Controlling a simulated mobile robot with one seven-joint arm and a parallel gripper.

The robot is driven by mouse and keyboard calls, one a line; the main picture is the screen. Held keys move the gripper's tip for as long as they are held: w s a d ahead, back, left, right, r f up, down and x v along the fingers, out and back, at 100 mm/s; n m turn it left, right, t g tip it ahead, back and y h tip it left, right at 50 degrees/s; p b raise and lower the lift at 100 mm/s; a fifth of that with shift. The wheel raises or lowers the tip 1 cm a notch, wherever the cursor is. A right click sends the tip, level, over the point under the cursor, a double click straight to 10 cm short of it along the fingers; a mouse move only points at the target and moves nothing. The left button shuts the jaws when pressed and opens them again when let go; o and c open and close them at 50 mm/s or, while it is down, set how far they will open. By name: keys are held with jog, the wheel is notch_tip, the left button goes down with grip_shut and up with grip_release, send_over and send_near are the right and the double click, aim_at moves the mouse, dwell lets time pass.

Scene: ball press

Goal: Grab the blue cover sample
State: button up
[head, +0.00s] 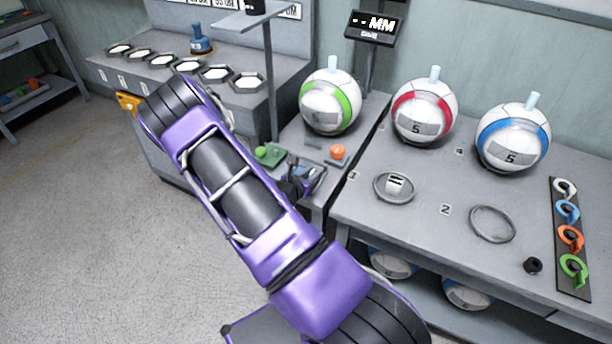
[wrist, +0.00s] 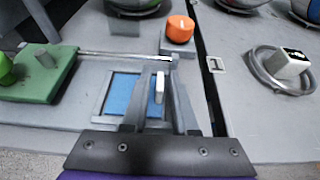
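The blue cover sample (wrist: 119,94) is a flat blue square in a grey frame, low in the wrist view. In the head view my gripper covers most of it. A small white upright piece (wrist: 159,87) shows between the fingers; I cannot tell whether it is part of the sample. My gripper (wrist: 160,80) is over the right side of the framed square, its two grey fingers apart. It also shows in the head view (head: 300,178), low over the press table. I cannot tell whether the fingers touch anything.
A green block (wrist: 40,75) with a green ball lies to the left. An orange ball-topped button (wrist: 180,29) is beyond. On the right table are a ring marked 1 (head: 393,187), an empty ring marked 2 (head: 492,223) and striped balls, including a red one (head: 422,112).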

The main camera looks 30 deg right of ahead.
grip_shut()
